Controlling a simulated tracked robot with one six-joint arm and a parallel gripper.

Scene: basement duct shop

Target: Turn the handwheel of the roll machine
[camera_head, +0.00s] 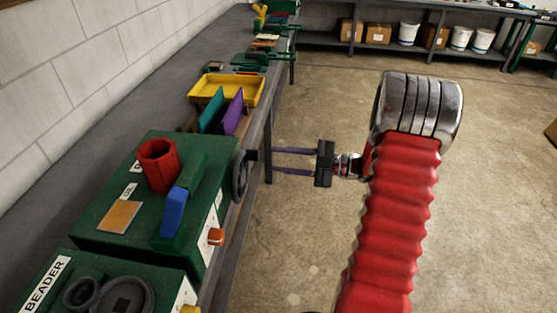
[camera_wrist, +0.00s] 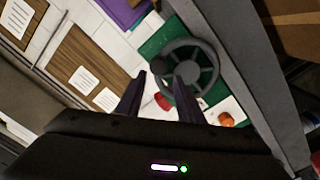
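The dark grey handwheel (camera_head: 239,180) is mounted on the right side of a green machine (camera_head: 105,222) that carries a red cup-shaped part and a blue-ended lever. A dark knob (camera_head: 251,155) sticks out from the wheel toward my gripper. My gripper (camera_head: 274,160) is open and empty, to the right of the wheel, with its two purple fingers pointing left at it. In the wrist view the spoked handwheel (camera_wrist: 215,62) and its knob (camera_wrist: 187,72) show beyond the fingertips (camera_wrist: 160,80).
A green machine labelled BEADER (camera_head: 50,285) stands at the front of the bench. Behind the wheel's machine are purple and teal plates (camera_head: 232,112) and a yellow tray (camera_head: 205,87). An orange knob (camera_head: 216,237) sits below the wheel. The floor to the right is open.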

